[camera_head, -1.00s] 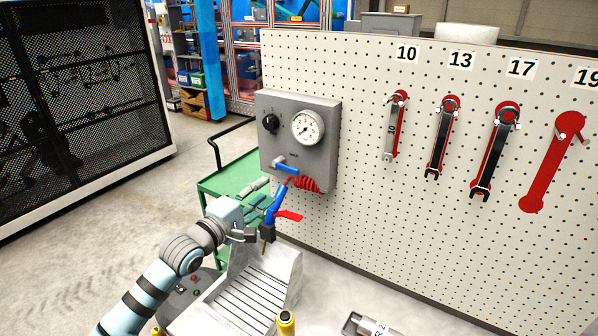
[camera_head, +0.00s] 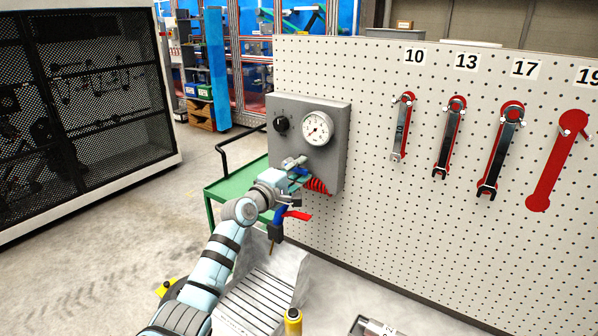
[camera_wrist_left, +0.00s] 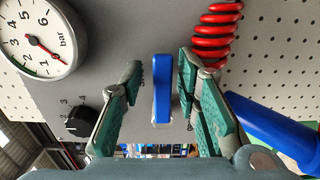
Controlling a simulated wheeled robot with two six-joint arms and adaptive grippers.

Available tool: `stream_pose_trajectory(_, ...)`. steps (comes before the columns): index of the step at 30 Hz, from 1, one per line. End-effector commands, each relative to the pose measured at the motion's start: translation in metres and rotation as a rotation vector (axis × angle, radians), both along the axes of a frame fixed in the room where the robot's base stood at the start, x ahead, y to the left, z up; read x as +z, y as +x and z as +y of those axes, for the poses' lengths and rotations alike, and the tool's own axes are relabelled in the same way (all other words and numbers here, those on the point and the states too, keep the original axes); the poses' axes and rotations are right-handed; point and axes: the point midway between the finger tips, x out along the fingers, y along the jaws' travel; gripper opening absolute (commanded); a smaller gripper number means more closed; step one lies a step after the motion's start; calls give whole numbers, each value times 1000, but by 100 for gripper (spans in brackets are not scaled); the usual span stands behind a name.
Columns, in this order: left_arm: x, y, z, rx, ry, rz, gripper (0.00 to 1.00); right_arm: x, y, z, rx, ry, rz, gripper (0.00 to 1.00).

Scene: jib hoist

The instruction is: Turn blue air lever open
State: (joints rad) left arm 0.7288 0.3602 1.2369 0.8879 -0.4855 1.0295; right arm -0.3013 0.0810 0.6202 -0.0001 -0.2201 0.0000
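The blue air lever (camera_wrist_left: 162,90) shows in the left wrist view, standing out from the grey air panel (camera_wrist_left: 110,30). In the head view the lever is mostly hidden by my left gripper (camera_head: 292,178), at the lower front of the panel (camera_head: 335,140). My left gripper (camera_wrist_left: 161,75) is open, its two green-padded fingers one on each side of the lever, with a visible gap on both sides. How deep the lever sits between the fingers is hard to tell. My right gripper is not in view.
A red coiled hose (camera_head: 317,187) hangs beside the lever. A blue air gun (camera_head: 279,216) with a red trigger stands below, close to my gripper. A round gauge (camera_head: 317,128) and black knob (camera_head: 281,124) sit above. Wrenches hang on the pegboard (camera_head: 370,220) to the right.

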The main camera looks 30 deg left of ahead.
Motion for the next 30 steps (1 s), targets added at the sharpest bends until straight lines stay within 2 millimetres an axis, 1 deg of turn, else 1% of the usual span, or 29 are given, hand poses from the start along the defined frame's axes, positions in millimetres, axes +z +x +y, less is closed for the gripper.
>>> stream_pose_trajectory(1, 0, 0, 0, 0, 0, 0, 17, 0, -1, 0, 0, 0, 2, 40)
stream_pose_trajectory(4, 0, 0, 0, 0, 0, 0, 1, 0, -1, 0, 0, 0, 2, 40)
stream_pose_trajectory(5, 0, 0, 0, 0, 0, 0, 0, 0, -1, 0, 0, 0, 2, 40)
stream_pose_trajectory(14, 0, 0, 0, 1, 1, -1, 0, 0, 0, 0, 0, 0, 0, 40)
stream_pose_trajectory(20, -2, 0, 0, 1, 25, -6, 0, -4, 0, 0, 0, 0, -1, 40)
stream_pose_trajectory(26, -7, 0, 1, 0, 109, -18, 0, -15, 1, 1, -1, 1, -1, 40)
stream_pose_trajectory(30, -13, 0, 2, 2, 206, -33, 0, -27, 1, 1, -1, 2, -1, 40)
